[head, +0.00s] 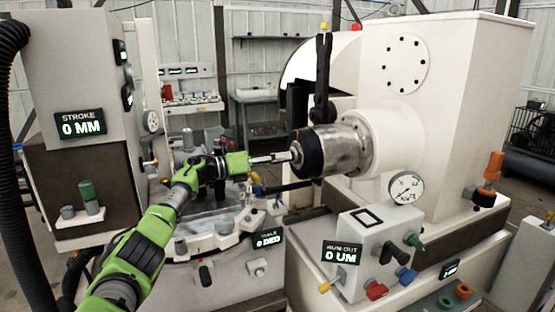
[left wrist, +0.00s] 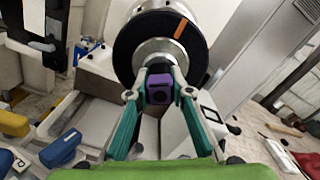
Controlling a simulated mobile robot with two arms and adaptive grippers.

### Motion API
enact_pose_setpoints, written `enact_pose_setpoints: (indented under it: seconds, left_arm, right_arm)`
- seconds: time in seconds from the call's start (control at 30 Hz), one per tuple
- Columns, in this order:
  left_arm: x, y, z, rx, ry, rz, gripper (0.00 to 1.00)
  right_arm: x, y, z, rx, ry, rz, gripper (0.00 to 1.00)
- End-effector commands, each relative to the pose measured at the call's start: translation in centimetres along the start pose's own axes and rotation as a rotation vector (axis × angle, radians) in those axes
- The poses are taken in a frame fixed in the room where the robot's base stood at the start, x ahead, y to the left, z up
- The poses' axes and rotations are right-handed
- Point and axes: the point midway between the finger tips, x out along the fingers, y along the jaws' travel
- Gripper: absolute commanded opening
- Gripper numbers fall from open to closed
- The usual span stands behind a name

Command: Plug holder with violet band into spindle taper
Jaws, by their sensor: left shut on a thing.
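My left gripper (head: 280,157) is at the front of the spindle (head: 345,148), which has a black nose ring and a silver body. In the left wrist view the left gripper (left wrist: 159,82) has its two green fingers shut on the holder with the violet band (left wrist: 159,90). The holder lines up roughly with the middle of the spindle's black ring (left wrist: 128,45), which carries an orange mark. The fingers hide most of the holder in the head view. How far it sits in the taper cannot be told. My right gripper is not in view.
A grey box with a run-out display (head: 342,254), coloured knobs and a dial gauge (head: 406,187) stands below the spindle. A black upright post (head: 323,80) rises beside the spindle nose. A machine column with a stroke display (head: 80,124) stands at left.

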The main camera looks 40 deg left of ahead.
Motion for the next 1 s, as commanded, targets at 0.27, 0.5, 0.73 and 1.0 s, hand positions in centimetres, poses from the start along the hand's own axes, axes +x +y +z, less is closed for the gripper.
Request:
enact_pose_setpoints:
  seconds: [0.27,0.5,0.73,1.0]
  left_arm:
    - [0.2,-0.1,0.1,0.000,-0.003,-0.002,0.00]
    - [0.2,-0.1,0.1,0.000,-0.003,-0.002,0.40]
    - [0.2,0.0,-0.1,0.000,0.002,0.000,0.40]
    - [-0.9,0.1,-0.2,0.000,0.001,0.001,0.40]
  right_arm:
    - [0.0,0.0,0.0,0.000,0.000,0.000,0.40]
    - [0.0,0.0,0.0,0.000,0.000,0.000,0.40]
    - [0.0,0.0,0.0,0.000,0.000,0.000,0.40]
    - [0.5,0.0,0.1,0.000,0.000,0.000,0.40]
